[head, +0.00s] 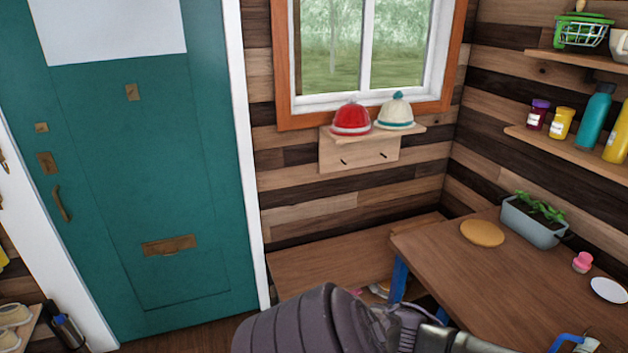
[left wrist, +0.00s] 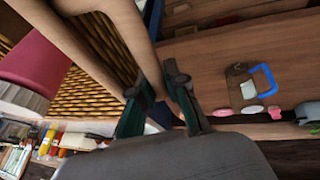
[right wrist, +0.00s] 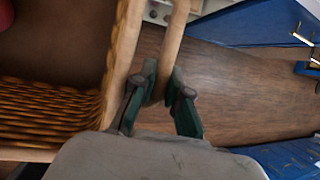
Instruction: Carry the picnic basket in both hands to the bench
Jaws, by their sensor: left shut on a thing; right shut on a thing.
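The picnic basket (left wrist: 98,48) is wicker with pale wooden rims and a wooden handle. It also shows in the right wrist view (right wrist: 45,115); the head view does not show it. My left gripper (left wrist: 162,103) is shut on a wooden handle part at one side of the basket. My right gripper (right wrist: 163,90) is shut on a wooden handle bar at another side. A low wooden bench (head: 335,268) stands under the window in the head view, its right end partly hidden behind a table. Its visible top is bare.
The table (head: 450,262) with blue legs stands at the right, bearing a planter (head: 533,225), a round yellow mat (head: 482,233) and small items. A teal door (head: 150,200) is left of the bench. Red (head: 351,119) and white (head: 396,112) hats sit on a wall shelf.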

